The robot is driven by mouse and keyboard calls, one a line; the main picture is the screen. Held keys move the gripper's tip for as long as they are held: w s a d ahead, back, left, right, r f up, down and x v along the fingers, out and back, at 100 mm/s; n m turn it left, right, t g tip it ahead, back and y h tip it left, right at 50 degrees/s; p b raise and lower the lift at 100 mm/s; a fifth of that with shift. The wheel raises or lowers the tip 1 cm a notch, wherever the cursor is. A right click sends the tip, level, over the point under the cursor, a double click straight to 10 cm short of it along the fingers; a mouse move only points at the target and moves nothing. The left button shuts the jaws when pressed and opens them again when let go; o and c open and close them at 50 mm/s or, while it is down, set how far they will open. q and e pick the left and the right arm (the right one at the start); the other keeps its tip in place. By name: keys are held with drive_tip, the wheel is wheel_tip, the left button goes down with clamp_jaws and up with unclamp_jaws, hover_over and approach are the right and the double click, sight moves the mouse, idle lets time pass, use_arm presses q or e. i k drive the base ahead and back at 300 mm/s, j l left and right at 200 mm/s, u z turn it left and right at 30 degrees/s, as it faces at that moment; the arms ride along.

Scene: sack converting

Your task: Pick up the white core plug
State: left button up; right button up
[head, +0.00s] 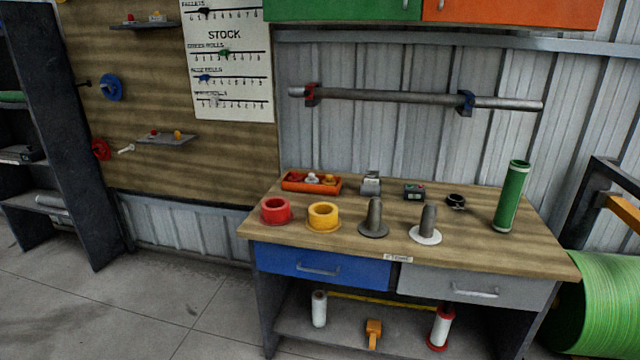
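A small white piece (312,179), which looks like the white core plug, sits in an orange tray (295,187) at the back left of the workbench (470,217). It stands between a red piece (295,176) and a yellow-orange piece (329,179) in the same tray. It is too small in this view to make out its exact shape. Neither of my grippers shows in the head view.
A red ring (275,211), a yellow ring (323,217), a dark-based post (375,217) and a white-based post (427,226) stand in front of the tray. A green tube (511,197) stands upright at the right. Floor (120,300) at left is clear.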

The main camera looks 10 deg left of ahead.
sight(311, 179)
drive_tip(key=i+j+z, duration=0.1)
drive_tip(key=j+z, duration=0.2)
drive_tip(key=j, duration=0.5)
drive_tip(key=j+z, duration=0.3)
drive_tip(key=j, duration=0.55)
drive_tip(key=i, duration=0.05)
